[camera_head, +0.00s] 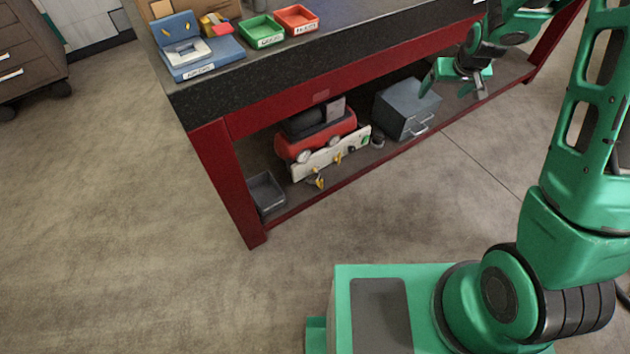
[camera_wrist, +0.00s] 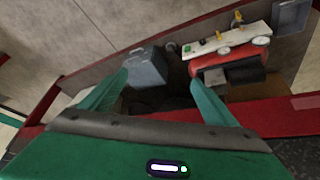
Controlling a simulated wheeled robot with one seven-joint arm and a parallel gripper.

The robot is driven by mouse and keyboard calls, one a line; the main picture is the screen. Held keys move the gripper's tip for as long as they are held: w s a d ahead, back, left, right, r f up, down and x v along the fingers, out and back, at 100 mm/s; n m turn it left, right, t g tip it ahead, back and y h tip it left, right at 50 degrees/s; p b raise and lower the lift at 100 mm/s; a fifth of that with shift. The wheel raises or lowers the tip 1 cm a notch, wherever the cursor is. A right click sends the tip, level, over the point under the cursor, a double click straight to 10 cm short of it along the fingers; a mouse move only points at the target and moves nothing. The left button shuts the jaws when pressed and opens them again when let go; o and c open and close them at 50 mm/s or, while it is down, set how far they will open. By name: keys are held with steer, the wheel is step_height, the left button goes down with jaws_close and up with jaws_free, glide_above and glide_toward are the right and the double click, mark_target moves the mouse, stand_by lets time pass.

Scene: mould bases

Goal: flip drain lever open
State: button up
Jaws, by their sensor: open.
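A red compressor-like tank (camera_head: 322,140) with a pale front panel (camera_head: 318,163) lies on the low shelf under the bench. Two small yellow levers show on it, one on the panel (camera_head: 337,158) and one lower at the front (camera_head: 319,182); I cannot tell which is the drain lever or how it is set. The wrist view shows the red tank (camera_wrist: 232,56) and yellow levers (camera_wrist: 238,17) upside down at upper right. My gripper (camera_head: 458,84) is open and empty, right of the tank and apart from it; its fingers spread (camera_wrist: 162,88) in the wrist view.
A grey metal box (camera_head: 405,108) with a handle stands on the shelf between the tank and my gripper. A grey open bin (camera_head: 266,192) sits at the shelf's left end. The red bench leg (camera_head: 228,185) and front rail border the shelf. The floor in front is clear.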

steer(key=w+a+f+n+t+y, duration=0.2)
steer(key=w+a+f, duration=0.4)
steer(key=a+f, duration=0.45)
steer(key=w+a+f+n+t+y, duration=0.15)
steer(key=w+a+f, duration=0.55)
steer(key=f, duration=0.7)
steer(key=n+t+y, duration=0.2)
steer(key=n+y, duration=0.1)
steer(key=y, duration=0.2)
glide_toward(312, 177)
steer(key=x, duration=0.7)
steer(key=shift+w+a+f, duration=0.15)
steer(key=shift+w+a, duration=0.1)
steer(key=shift+c, duration=0.3)
